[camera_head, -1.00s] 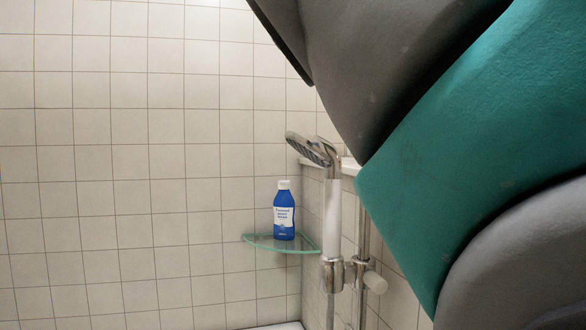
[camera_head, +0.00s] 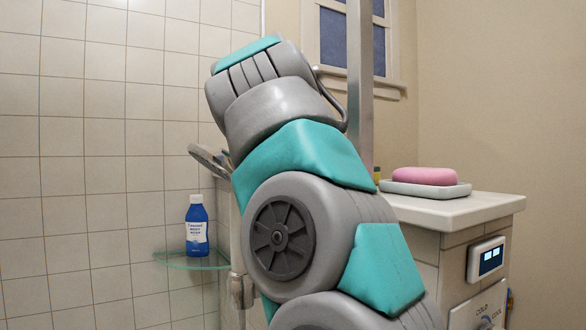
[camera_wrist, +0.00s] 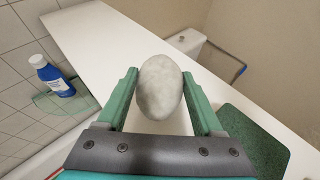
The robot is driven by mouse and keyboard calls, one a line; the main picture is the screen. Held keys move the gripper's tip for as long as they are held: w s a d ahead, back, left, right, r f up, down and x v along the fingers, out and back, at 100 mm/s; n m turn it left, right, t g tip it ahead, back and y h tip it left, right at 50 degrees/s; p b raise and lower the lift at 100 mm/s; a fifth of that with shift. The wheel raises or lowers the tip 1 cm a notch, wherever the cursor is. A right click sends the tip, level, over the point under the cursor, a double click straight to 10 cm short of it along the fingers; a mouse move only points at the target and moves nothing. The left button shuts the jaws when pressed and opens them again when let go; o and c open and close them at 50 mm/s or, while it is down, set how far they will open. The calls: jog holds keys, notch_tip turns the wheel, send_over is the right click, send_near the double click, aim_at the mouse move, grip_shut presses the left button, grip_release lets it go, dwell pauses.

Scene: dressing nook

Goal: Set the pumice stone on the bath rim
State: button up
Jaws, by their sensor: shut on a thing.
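The pumice stone (camera_wrist: 160,88), a pale grey egg-shaped stone, is between the green fingers of my gripper (camera_wrist: 159,76) in the wrist view. The gripper is shut on it. Below and beyond it is a broad white flat surface (camera_wrist: 90,35); I cannot tell for sure whether this is the bath rim, or whether the stone touches it. In the head view my arm fills the middle, and the gripper and stone are not visible there.
A blue bottle (camera_head: 196,226) stands on a glass corner shelf (camera_head: 170,260), left of my arm. A pink soap (camera_head: 424,176) lies on a dish (camera_head: 400,188) on a white-topped counter (camera_head: 490,202). A green textured pad (camera_wrist: 255,140) lies right of my gripper. The shower head (camera_head: 208,158) is partly hidden.

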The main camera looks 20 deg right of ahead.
jog(key=shift+w+d+f, duration=0.1)
jog(key=shift+w, duration=0.15)
jog(key=shift+f, duration=1.75)
jog(key=o, duration=1.1)
jog(key=shift+f, duration=0.1)
jog(key=v, duration=1.1)
jog(key=shift+s+a+r, duration=0.2)
jog(key=shift+s+r, duration=0.05)
jog(key=shift+c, duration=0.3)
jog(key=shift+s, duration=0.1)
